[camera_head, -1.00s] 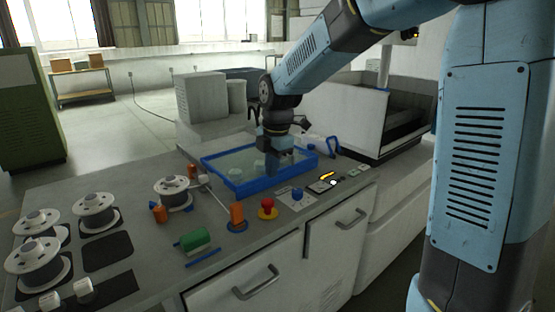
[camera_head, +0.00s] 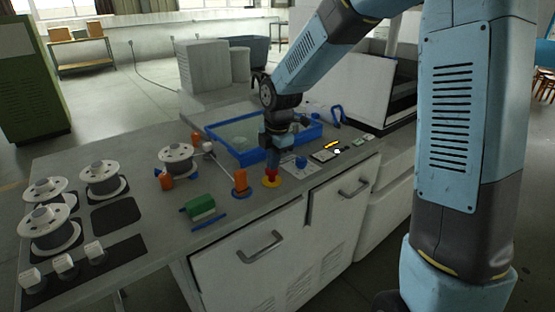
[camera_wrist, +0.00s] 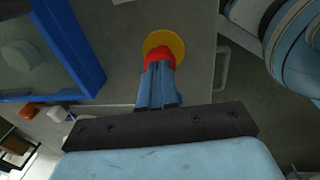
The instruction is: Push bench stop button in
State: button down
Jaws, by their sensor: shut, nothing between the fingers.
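The bench stop button is a red knob on a round yellow base (camera_head: 271,182) near the front edge of the grey bench. In the wrist view its red cap (camera_wrist: 160,56) shows at the ends of my fingers, over the yellow base (camera_wrist: 164,42). My gripper (camera_head: 272,166) is shut and empty and points down over the button. In the wrist view the fingertips (camera_wrist: 158,68) overlap the red cap and hide part of it. I cannot tell whether they touch it or how far in the cap sits.
A blue-rimmed tray (camera_head: 236,154) lies just behind the button. White spools (camera_head: 177,160) and a green block (camera_head: 199,206) lie further left.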

jog(key=shift+f, duration=0.1)
jog(key=shift+s+f, duration=0.1)
jog(key=shift+f, duration=0.65)
jog(key=shift+s+f, duration=0.2)
jog(key=shift+f, duration=0.1)
jog(key=shift+w+r, duration=0.1)
jog(key=shift+r, duration=0.45)
notch_tip(320, 180, up, 14)
jog(key=d, duration=0.1)
jog(key=shift+s+d+f, duration=0.15)
jog(key=shift+s, duration=0.3)
